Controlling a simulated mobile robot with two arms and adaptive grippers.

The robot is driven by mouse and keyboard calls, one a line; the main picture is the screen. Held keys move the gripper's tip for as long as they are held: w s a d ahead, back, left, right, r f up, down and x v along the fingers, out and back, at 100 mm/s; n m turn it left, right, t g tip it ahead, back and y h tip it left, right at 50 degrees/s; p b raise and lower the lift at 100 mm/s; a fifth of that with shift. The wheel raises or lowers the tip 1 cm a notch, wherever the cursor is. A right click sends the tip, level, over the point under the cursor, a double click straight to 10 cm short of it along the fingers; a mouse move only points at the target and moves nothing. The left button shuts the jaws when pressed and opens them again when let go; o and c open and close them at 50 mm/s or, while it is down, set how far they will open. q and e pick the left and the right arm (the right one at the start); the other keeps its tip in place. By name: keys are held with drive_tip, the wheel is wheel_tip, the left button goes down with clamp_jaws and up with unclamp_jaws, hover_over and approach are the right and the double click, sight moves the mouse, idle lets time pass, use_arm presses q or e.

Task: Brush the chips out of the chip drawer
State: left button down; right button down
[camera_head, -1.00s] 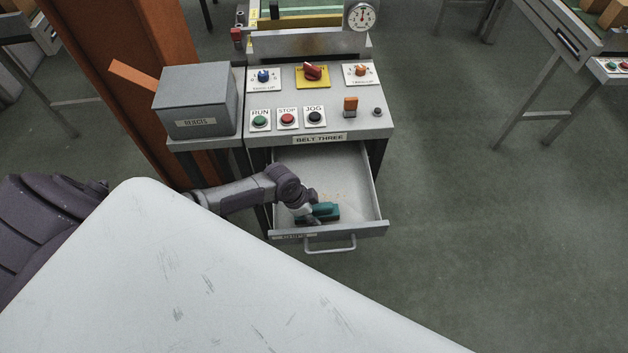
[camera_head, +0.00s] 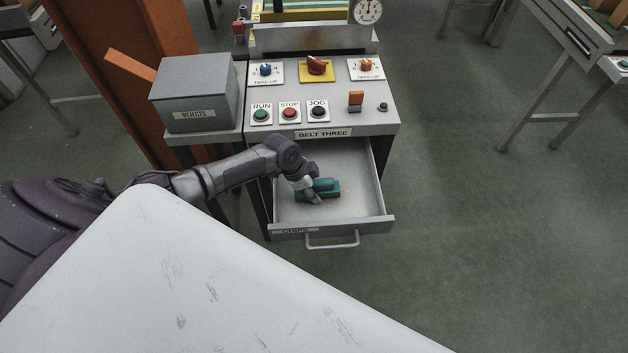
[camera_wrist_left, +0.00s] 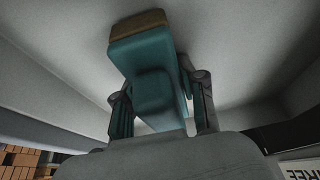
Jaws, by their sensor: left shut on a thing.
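The chip drawer (camera_head: 358,190) is pulled open under the control panel, its front and handle facing me. My left gripper (camera_head: 311,191) reaches down into it from the left. The gripper is shut on a teal brush (camera_head: 326,185) with a brown lower edge, held low over the drawer floor. In the left wrist view, my left gripper's fingers (camera_wrist_left: 160,108) stand on both sides of the teal brush (camera_wrist_left: 143,60). I cannot make out any chips on the visible drawer floor; the brush and gripper hide part of it. My right gripper is not in view.
Above the drawer is the Belt Three panel (camera_head: 345,118) with buttons and knobs. A grey rejects box (camera_head: 197,92) stands on a shelf to its left, by an orange post (camera_head: 130,40).

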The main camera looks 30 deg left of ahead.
sight(312, 207)
use_arm(q)
drive_tip(key=shift+s+a+r+p, duration=0.1)
drive_tip(key=shift+s+a+p, duration=0.35)
drive_tip(key=shift+a, duration=0.3)
drive_tip(key=shift+s+d+p, duration=0.45)
drive_tip(key=shift+s+p, duration=0.15)
drive_tip(key=shift+s, duration=0.05)
drive_tip(key=shift+s+d+p, duration=0.45)
drive_tip(key=shift+s, duration=0.25)
drive_tip(key=shift+s+d, duration=0.15)
drive_tip(key=shift+s, duration=0.15)
drive_tip(key=shift+s+d+p, duration=0.65)
drive_tip(key=shift+s+p, duration=0.3)
drive_tip(key=shift+p, duration=0.05)
drive_tip(key=shift+s+d+p, duration=0.35)
drive_tip(key=shift+s, duration=0.2)
drive_tip(key=shift+s+d+p, duration=0.65)
drive_tip(key=shift+s+p, duration=0.15)
drive_tip(key=shift+s, duration=0.15)
drive_tip(key=shift+s+d, duration=0.35)
drive_tip(key=shift+s, duration=0.15)
